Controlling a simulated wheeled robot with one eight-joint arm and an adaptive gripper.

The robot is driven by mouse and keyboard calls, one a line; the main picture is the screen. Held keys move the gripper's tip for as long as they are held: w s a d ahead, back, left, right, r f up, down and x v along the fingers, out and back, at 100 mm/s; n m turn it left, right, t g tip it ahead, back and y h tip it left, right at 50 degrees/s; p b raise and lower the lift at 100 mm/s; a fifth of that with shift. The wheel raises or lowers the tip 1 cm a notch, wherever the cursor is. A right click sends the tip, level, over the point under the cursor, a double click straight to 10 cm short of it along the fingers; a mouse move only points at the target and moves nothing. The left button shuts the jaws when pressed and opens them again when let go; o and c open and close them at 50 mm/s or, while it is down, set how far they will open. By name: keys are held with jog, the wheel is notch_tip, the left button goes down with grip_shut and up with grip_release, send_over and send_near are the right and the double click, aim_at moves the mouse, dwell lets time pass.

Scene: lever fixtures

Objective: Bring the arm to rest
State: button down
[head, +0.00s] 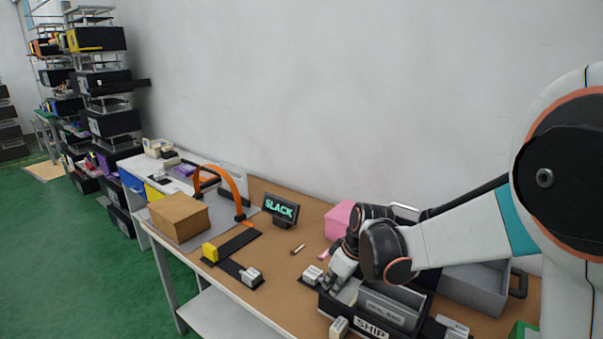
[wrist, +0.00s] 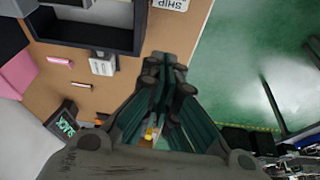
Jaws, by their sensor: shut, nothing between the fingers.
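My arm reaches in from the right in the head view, bent down over the table. My gripper (head: 334,283) hangs at the left end of the dark bin marked SHIP (head: 372,328), close to a small white block (head: 312,274). In the wrist view my gripper (wrist: 168,62) has its fingers together with nothing between them. The SHIP bin (wrist: 85,38) shows at the top left there. I cannot tell whether the fingers touch the bin.
A black fixture with a yellow block (head: 210,252) and a white block (head: 251,275) lies left of the bin. Behind are a SLACK sign (head: 281,209), a cardboard box (head: 178,216), an orange arch (head: 238,188) and a pink box (head: 340,219). Green floor is open at left.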

jog(key=s+d+r+m+t+h, duration=0.15)
jog(key=s+d+r+m, duration=0.35)
jog(key=s+r, duration=0.6)
jog(key=s+d+r+m+t, duration=0.1)
jog(key=s+d+m, duration=0.1)
jog(key=s, duration=0.4)
jog(key=s+d+m+t+h, duration=0.1)
jog(key=s+d+m+t, duration=0.1)
jog(key=s+d, duration=0.2)
jog(key=s, duration=0.3)
jog(key=shift+s+r+m, duration=0.3)
jog(key=shift+r, duration=0.05)
dwell(1.5)
